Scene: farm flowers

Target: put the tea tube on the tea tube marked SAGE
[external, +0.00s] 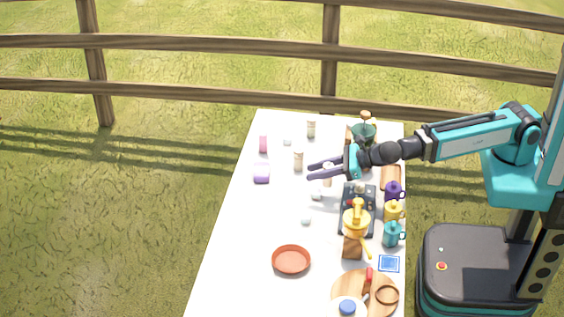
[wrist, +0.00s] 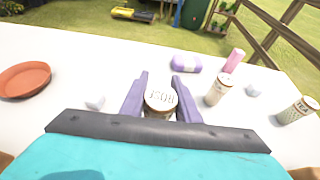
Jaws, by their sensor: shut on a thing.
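My gripper (external: 326,171) is over the white table and shut on a cream tea tube (external: 327,180). In the wrist view the gripper (wrist: 160,98) has its purple fingers on both sides of this tube (wrist: 161,102); its round lid carries dark letters that I cannot read. A second cream tea tube (external: 298,160) stands upright just left of the gripper and also shows in the wrist view (wrist: 219,88). A third tube (external: 311,128) stands farther back; its side reads TEA in the wrist view (wrist: 298,111). I cannot read SAGE on any tube.
Small white pieces (external: 306,220) lie about. A terracotta dish (external: 291,260) lies nearer the front.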

